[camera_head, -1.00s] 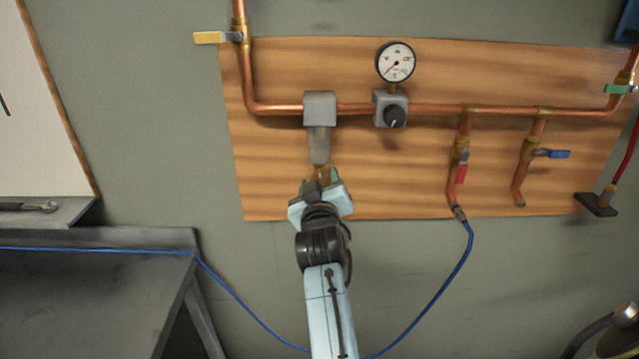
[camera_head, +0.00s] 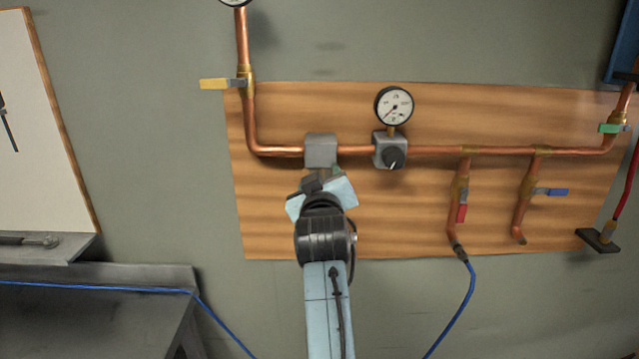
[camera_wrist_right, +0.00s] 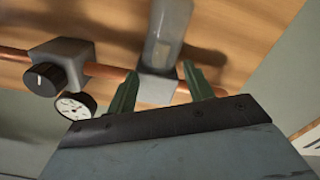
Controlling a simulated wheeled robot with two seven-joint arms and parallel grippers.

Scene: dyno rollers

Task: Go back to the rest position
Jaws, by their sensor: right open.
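My right gripper (camera_head: 325,180) is in front of the pipe board, just below the grey filter block (camera_head: 320,150) in the head view. Its fingertips are mostly hidden there behind its own body. In the right wrist view, two green fingers (camera_wrist_right: 160,88) stand apart and open. The grey filter block (camera_wrist_right: 158,90) shows between them, with its translucent bowl (camera_wrist_right: 168,35) above it in that picture. I see nothing held. Whether the fingers touch the filter, I cannot tell. My left gripper is not in view.
A wooden board (camera_head: 400,220) carries copper pipes, a pressure gauge (camera_head: 394,106), a regulator with black knob (camera_head: 391,156), and red (camera_head: 461,213), blue (camera_head: 552,191), yellow (camera_head: 218,84) and green (camera_head: 613,128) valve handles. A grey bench (camera_head: 90,320) and blue hose (camera_head: 458,312) lie below.

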